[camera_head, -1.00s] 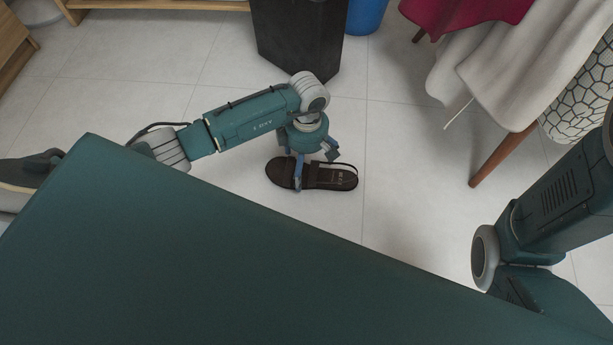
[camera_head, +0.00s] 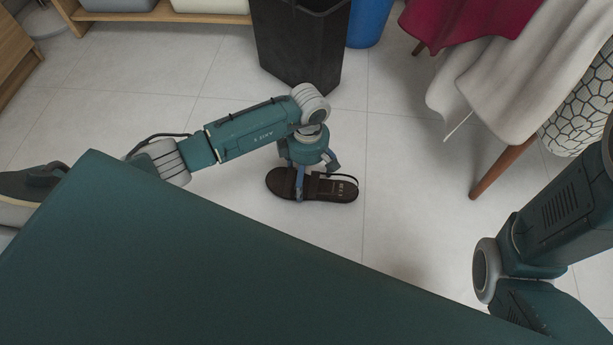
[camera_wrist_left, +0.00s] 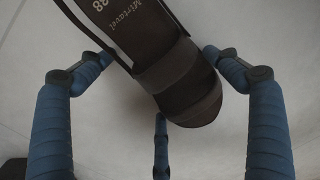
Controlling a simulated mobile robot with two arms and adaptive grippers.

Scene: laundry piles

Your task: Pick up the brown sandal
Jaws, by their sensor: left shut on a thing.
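The brown sandal (camera_head: 340,190) lies on the light tiled floor, its open heel end to the right in the head view. My left gripper (camera_head: 306,184) points down over its strap end, shut on the sandal. In the left wrist view, the sandal (camera_wrist_left: 170,70) runs from the top toward the centre, with lettering on its insole. Blue fingers stand at its left, right and lower sides. The sandal's contact with the floor cannot be judged exactly. My right arm shows at the right of the head view, but its gripper is out of view.
A black bin (camera_head: 300,45) and a blue bin (camera_head: 369,22) stand behind the sandal. Cloths (camera_head: 500,75) hang over a wooden-legged piece at right, beside a patterned basket (camera_head: 582,105). Floor right of the sandal is clear.

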